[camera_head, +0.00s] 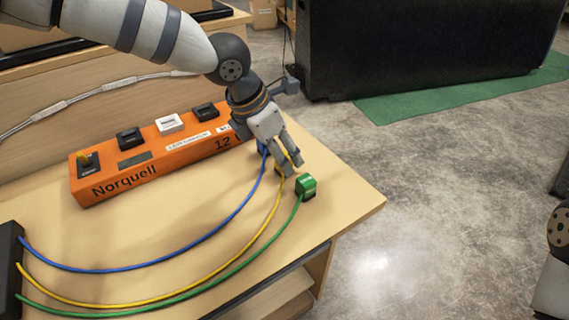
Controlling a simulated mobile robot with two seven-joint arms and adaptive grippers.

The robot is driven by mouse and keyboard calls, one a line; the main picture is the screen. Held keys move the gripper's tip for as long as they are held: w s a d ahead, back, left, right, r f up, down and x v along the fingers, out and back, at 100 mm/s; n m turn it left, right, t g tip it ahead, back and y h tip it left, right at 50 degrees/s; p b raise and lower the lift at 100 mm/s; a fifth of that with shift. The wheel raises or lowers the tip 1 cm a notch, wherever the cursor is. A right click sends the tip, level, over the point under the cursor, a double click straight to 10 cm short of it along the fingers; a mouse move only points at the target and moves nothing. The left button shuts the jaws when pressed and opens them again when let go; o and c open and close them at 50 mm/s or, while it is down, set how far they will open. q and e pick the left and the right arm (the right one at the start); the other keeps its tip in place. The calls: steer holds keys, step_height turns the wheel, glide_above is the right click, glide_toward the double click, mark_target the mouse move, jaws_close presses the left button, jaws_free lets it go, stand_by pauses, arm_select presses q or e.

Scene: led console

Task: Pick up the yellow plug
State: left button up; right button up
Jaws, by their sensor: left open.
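The yellow plug (280,185) is on the wooden table near its right end, mostly hidden by my left gripper (291,168). The yellow cable (235,253) runs to it from the left. My left gripper points down with its fingers open, right at the plug. I cannot tell whether the fingers touch it. My right gripper is out of view; only part of my right arm shows at the right edge.
The green plug (306,187) stands close to the right of the yellow one. The blue plug (262,147) is partly hidden behind the gripper. The orange console (150,166) lies behind the cables. A black box (11,270) holds the cable ends at left. The table's (345,205) right corner is clear.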

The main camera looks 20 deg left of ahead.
arm_select(q)
steer(key=x, duration=0.3)
steer(key=shift+a, duration=0.1)
steer(key=shift+c, duration=0.5)
